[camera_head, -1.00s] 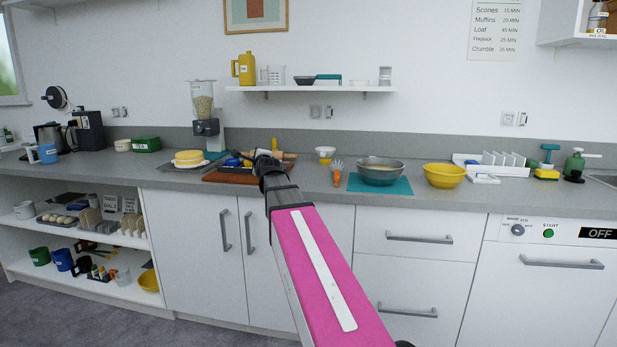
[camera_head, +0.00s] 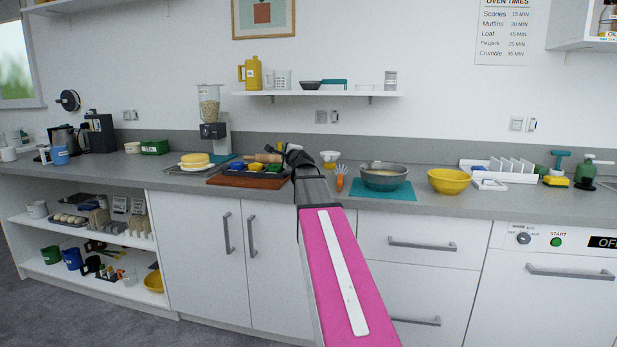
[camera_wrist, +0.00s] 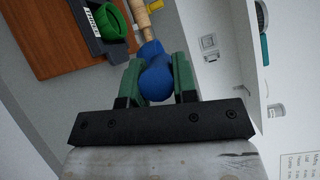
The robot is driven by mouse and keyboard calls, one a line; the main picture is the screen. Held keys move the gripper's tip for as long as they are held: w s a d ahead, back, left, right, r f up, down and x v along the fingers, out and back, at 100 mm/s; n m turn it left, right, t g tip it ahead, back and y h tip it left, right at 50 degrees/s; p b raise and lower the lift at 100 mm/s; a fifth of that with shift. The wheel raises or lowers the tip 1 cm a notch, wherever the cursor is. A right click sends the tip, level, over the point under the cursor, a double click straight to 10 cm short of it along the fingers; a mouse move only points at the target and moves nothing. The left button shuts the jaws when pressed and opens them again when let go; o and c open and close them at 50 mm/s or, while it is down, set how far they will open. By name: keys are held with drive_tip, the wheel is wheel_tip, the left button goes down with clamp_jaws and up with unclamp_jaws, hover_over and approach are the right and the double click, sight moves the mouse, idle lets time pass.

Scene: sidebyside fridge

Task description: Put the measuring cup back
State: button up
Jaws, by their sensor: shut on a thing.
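My gripper (camera_wrist: 156,75) is shut on a blue rounded thing (camera_wrist: 156,82), which looks like the measuring cup, between its green finger pads. In the head view my gripper (camera_head: 286,149) is small and above the counter near the brown board; the held thing is not clear there. A dark labelled tray (camera_wrist: 84,22) with a green cup (camera_wrist: 114,22) lies on the board (camera_wrist: 50,50), up and left of my gripper in the wrist view. In the head view, blue, yellow and green pieces show on the board (camera_head: 245,182).
A wooden rolling pin (camera_head: 262,158) lies behind the tray. A blender (camera_head: 212,115) and yellow cake (camera_head: 195,160) stand to the left. A grey bowl (camera_head: 384,176) and yellow bowl (camera_head: 449,181) stand to the right. A wall shelf (camera_head: 320,94) hangs above.

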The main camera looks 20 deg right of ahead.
drive_tip(key=shift+w+d+f, duration=0.2)
drive_tip(key=shift+d+f, duration=1.3)
drive_tip(key=shift+w+d+f, duration=0.25)
drive_tip(key=shift+d+f, duration=1.25)
drive_tip(key=shift+f, duration=0.05)
drive_tip(key=shift+w+d+f, duration=0.2)
drive_tip(key=shift+d+f, duration=1.3)
drive_tip(key=shift+f, duration=0.1)
drive_tip(key=o, duration=0.9)
drive_tip(key=shift+o, duration=0.2)
